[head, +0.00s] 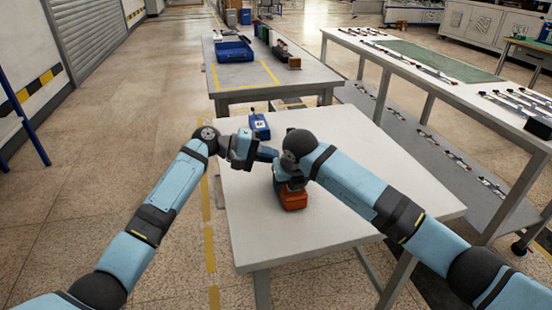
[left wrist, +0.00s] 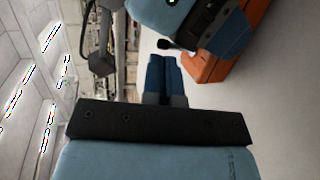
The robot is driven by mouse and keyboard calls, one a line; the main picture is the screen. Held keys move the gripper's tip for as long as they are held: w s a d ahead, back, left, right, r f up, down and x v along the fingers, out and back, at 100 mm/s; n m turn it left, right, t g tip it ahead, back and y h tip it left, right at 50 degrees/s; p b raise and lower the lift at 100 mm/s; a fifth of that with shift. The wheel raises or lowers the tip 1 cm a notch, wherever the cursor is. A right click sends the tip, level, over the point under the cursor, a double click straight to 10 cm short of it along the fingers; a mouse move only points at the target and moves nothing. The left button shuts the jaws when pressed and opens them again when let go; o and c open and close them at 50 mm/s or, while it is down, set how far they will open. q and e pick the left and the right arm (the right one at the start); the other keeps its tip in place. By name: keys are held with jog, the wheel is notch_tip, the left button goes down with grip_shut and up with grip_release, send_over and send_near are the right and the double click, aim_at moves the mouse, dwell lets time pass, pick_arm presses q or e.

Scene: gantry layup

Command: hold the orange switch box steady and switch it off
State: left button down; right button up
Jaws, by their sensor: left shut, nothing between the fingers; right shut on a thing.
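The orange switch box (head: 293,200) sits on the pale table, and my right gripper (head: 284,181) is shut on it from above, hiding its upper part. The box also shows in the left wrist view (left wrist: 236,45), partly covered by my right gripper. A dark knobbed lever (left wrist: 174,44) sticks out beside it there; whether it is up or down I cannot tell. My left gripper (head: 272,154) is shut and empty just behind the box. Its closed blue fingers (left wrist: 161,68) point toward the lever in the left wrist view, seemingly apart from it.
A blue box (head: 260,127) stands on the same table (head: 375,195) behind my left gripper. The table's right and front parts are clear. A farther table holds a blue bin (head: 233,50), and a long bench (head: 440,75) with small parts runs along the right.

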pick_arm(q)
jog(key=a+r, duration=0.6)
jog(key=a, duration=0.4)
jog(key=shift+s+r, duration=0.25)
jog(key=shift+s, duration=0.15)
pick_arm(e)
jog(key=o, duration=1.1)
jog(key=shift+r, duration=0.1)
